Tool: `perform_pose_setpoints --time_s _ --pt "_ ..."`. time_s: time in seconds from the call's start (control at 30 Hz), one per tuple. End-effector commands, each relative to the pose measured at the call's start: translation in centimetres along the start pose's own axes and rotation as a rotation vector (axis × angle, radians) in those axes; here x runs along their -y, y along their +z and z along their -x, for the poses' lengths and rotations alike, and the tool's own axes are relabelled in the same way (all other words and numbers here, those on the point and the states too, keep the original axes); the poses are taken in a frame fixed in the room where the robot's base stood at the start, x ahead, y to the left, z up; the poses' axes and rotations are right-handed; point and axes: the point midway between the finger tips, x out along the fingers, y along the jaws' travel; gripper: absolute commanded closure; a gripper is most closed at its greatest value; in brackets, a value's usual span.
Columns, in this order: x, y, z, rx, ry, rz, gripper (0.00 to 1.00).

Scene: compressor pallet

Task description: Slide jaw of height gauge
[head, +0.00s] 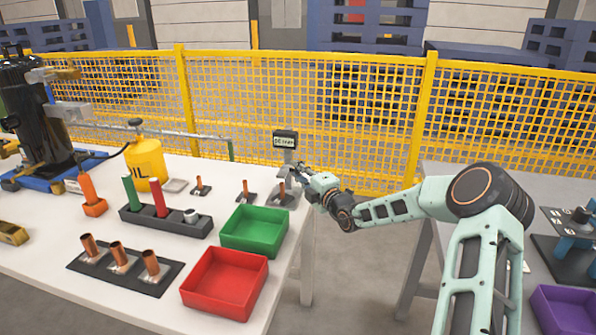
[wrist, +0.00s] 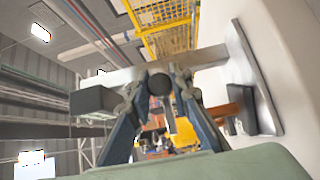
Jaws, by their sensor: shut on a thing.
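The height gauge stands upright near the far right edge of the white table. Its dark display (head: 285,140) with lit text faces me at the top in the head view. My gripper (head: 299,175) is at the gauge's right side, low down near its base. In the wrist view, which is turned sideways, the gauge's grey column (wrist: 207,61) runs across the picture to its flat base plate (wrist: 255,78). My gripper (wrist: 160,88) is shut on the slide jaw, at a dark round part (wrist: 160,83). The fingers hide much of the jaw.
A green tray (head: 254,231) and a red tray (head: 224,284) stand near the table's right edge. Copper cylinders (head: 119,256) on a dark plate stand at the front. A yellow mesh fence (head: 310,88) runs behind. A gap separates the table from the right bench.

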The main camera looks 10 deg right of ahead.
Motion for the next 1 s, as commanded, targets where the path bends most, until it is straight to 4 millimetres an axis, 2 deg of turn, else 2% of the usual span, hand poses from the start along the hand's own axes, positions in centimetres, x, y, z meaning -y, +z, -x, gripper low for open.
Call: perform_pose_setpoints --time_s 0.03,0.07,0.4,0.43,0.6,0.87,1.0 --pt "-0.98 0.01 0.00 0.000 0.001 0.000 1.00" --pt "-1.09 0.00 0.00 0.000 0.001 0.000 1.00" --pt "-1.22 0.01 -0.04 0.000 0.006 0.001 1.00" --pt "-1.24 0.01 -0.04 0.000 0.006 0.002 0.81" --pt "-1.23 0.00 -0.04 0.000 0.006 0.002 0.64" --pt "-1.05 0.00 0.04 0.000 0.002 0.001 0.64" --pt "-1.04 0.04 0.85 0.000 0.001 0.001 0.64"
